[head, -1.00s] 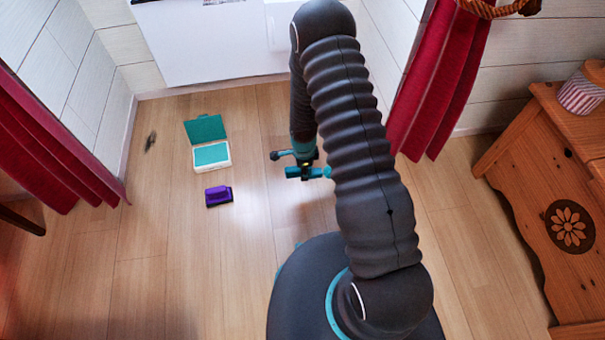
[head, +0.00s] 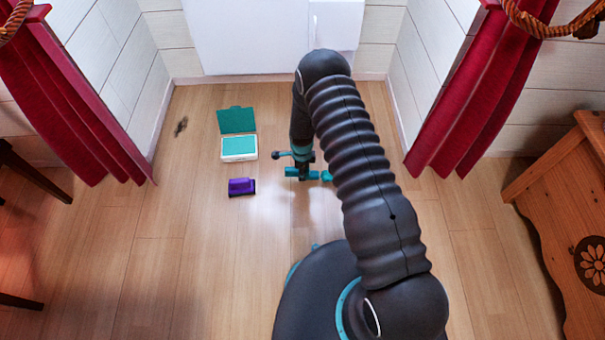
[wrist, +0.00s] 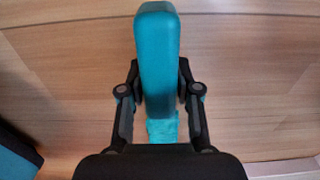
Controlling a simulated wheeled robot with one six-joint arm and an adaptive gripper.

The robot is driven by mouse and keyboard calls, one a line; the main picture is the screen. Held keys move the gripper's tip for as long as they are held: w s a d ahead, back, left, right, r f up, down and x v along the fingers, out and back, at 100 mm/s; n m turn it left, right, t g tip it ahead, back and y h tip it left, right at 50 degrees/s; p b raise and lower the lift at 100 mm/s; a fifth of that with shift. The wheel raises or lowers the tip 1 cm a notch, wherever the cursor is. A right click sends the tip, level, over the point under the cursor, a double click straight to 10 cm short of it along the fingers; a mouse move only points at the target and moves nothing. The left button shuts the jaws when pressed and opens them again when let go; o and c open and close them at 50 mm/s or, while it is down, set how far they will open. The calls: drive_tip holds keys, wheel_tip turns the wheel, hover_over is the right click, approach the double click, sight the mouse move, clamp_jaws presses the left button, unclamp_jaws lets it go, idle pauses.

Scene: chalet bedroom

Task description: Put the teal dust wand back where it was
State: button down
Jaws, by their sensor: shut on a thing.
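The teal dust wand (wrist: 157,60) is held in my gripper (wrist: 158,75), which is shut on it. In the wrist view its thick, rounded teal part points up the picture between the two dark fingers, and a paler teal part (wrist: 162,128) shows lower down between them. In the head view my gripper (head: 304,171) hangs over the wood floor with the teal wand (head: 292,172) in it, partly hidden by my arm. The gap between wand and floor is hard to judge.
An open white box with teal lid and inside (head: 239,147) lies left of my gripper. A purple block with a black base (head: 242,187) sits nearer. A dark smudge (head: 181,126) marks the floor.

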drive_tip(key=shift+f, duration=0.7)
drive_tip(key=shift+f, duration=0.1)
drive_tip(key=c, duration=0.8)
unclamp_jaws()
wheel_tip(320, 180, up, 12)
drive_tip(key=shift+r+p, duration=0.2)
drive_tip(key=shift+p, duration=0.15)
